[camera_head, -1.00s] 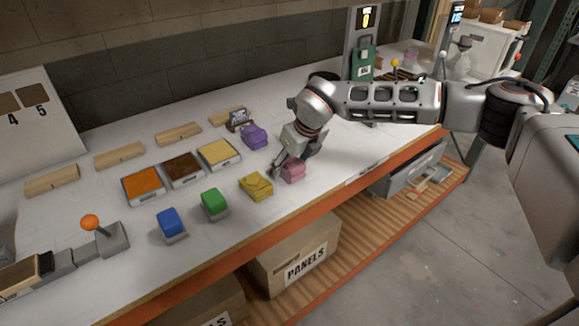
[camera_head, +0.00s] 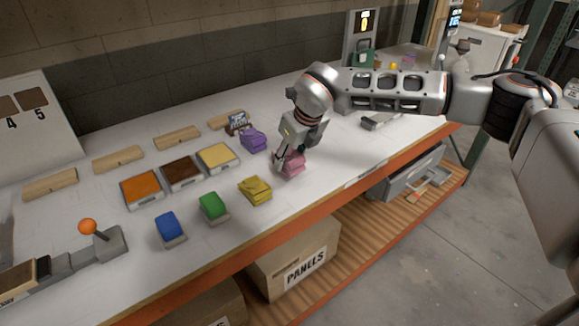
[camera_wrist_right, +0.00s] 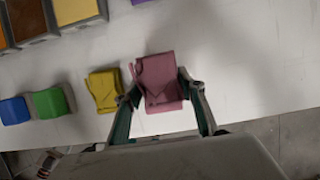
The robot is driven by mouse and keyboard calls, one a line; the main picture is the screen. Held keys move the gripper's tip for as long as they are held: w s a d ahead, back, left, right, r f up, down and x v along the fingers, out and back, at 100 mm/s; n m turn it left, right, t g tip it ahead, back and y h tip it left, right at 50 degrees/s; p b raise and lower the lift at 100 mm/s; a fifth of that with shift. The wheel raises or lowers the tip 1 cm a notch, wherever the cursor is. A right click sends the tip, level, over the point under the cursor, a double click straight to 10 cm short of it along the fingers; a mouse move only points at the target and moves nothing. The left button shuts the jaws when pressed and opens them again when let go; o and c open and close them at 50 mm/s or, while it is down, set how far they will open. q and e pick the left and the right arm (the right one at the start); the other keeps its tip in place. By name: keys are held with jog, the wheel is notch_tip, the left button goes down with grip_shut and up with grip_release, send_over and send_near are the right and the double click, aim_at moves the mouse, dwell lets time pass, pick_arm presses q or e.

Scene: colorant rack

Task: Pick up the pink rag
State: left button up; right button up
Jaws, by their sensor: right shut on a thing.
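The pink rag (camera_head: 289,163) is a small folded cloth near the front edge of the white table, right of the yellow rag. My right gripper (camera_head: 283,163) is at the rag, coming from above, and is shut on it. In the right wrist view the rag (camera_wrist_right: 159,83) sits between the two fingers of the gripper (camera_wrist_right: 162,103). I cannot tell whether the rag is clear of the table. My left gripper is not in view.
A yellow rag (camera_head: 255,190) lies close by on the left and a purple rag (camera_head: 253,139) lies behind. Green (camera_head: 213,206) and blue (camera_head: 170,228) items are further left. Colorant trays (camera_head: 217,156) and wooden blocks (camera_head: 177,138) stand behind.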

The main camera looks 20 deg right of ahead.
aim_at(289, 154)
notch_tip(289, 154, up, 17)
jog(key=shift+f+b, duration=0.2)
jog(key=shift+b, duration=0.15)
